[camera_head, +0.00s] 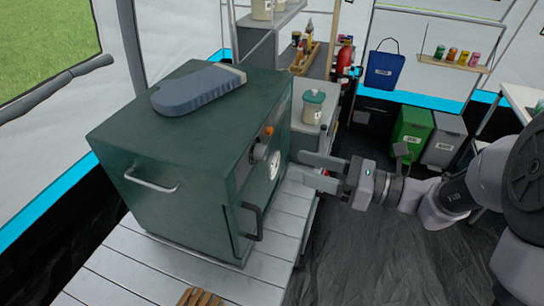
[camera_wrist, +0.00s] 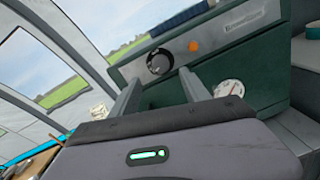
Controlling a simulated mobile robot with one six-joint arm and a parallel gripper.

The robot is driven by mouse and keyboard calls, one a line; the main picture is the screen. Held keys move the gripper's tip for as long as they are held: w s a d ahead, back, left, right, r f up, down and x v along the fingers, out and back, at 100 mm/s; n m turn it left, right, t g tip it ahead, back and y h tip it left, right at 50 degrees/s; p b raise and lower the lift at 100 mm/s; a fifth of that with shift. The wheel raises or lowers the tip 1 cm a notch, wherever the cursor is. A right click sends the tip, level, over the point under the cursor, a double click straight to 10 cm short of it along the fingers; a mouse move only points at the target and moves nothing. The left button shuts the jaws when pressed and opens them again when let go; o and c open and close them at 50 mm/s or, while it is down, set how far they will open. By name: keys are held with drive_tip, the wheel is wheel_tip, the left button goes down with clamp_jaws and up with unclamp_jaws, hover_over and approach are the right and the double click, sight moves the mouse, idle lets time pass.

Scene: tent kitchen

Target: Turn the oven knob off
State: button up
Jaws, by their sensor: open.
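The dark green oven (camera_head: 190,150) stands on a slatted table, its front facing my arm. My gripper (camera_head: 300,166) is open and empty, just in front of the oven face. In the wrist view the knob (camera_wrist: 159,62) shows beyond and between the open fingers (camera_wrist: 160,76), apparently without contact. The orange light (camera_wrist: 193,46) and gauge (camera_wrist: 229,88) lie to its right. The knob's exact setting is too small to read.
A black door handle (camera_head: 252,221) and a silver side handle (camera_head: 151,182) stick out from the oven. A blue-grey object (camera_head: 198,90) lies on top. A lidded jar (camera_head: 313,105) stands behind the gripper.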

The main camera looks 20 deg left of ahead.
sight(266, 154)
drive_tip(key=a, duration=0.2)
drive_tip(key=a+b, duration=0.1)
drive_tip(key=a, duration=0.2)
drive_tip(key=w+a, duration=0.1)
drive_tip(key=a, duration=0.2)
drive_tip(key=shift+w, duration=0.1)
clamp_jaws()
